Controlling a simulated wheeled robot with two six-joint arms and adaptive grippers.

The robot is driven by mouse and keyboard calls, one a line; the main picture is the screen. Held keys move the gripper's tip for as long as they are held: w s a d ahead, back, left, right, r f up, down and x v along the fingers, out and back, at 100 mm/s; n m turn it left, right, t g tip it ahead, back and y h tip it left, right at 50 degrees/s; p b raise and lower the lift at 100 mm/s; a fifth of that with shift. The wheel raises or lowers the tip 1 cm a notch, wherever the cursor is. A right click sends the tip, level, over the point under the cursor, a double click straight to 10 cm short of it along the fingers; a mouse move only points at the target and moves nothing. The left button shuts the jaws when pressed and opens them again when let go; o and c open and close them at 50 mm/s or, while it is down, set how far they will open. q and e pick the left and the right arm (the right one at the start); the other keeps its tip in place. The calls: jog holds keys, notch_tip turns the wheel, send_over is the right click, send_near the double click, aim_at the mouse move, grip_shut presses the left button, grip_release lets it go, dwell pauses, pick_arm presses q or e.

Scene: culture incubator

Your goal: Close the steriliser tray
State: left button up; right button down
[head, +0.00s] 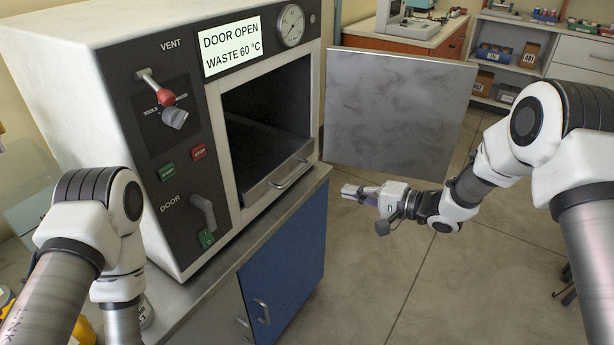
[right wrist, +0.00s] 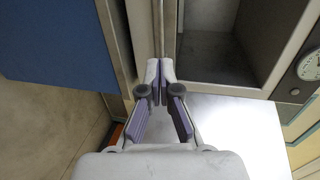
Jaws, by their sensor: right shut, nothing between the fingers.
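The steriliser tray (head: 276,183) is a grey metal tray with a bar handle on its front. In the head view it lies low in the open chamber, its front at the chamber mouth. How far it sticks out is hard to tell. My right gripper (head: 349,190) is shut and empty, to the right of the tray handle and apart from it in the picture. In the right wrist view its closed fingertips (right wrist: 160,68) point toward the steriliser front and counter edge. My left arm stands in front of the steriliser's left side; its gripper is out of sight.
The steriliser door (head: 396,112) hangs wide open to the right, behind my right gripper. The control panel (head: 165,130) has levers and buttons. A counter with a blue cabinet door (head: 286,268) stands below. The floor (head: 385,285) at right front is free.

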send_near(280, 169)
notch_tip(280, 169, down, 3)
jog(key=w+a, duration=0.2)
jog(key=shift+s+a+b, duration=0.15)
jog(key=shift+s+b, duration=0.1)
jog(key=shift+b, duration=0.1)
jog(key=shift+w, duration=0.1)
jog(key=shift+w+a+r, duration=0.15)
jog(key=shift+w+a, duration=0.05)
jog(key=shift+a, duration=0.2)
jog(key=x, duration=0.5)
jog(key=r+x, duration=0.1)
jog(key=x, duration=0.1)
jog(key=shift+w+a+f, duration=0.1)
jog(key=shift+w+a, duration=0.15)
jog(key=shift+d+r, duration=0.1)
jog(key=shift+r, duration=0.2)
jog(key=shift+r, duration=0.1)
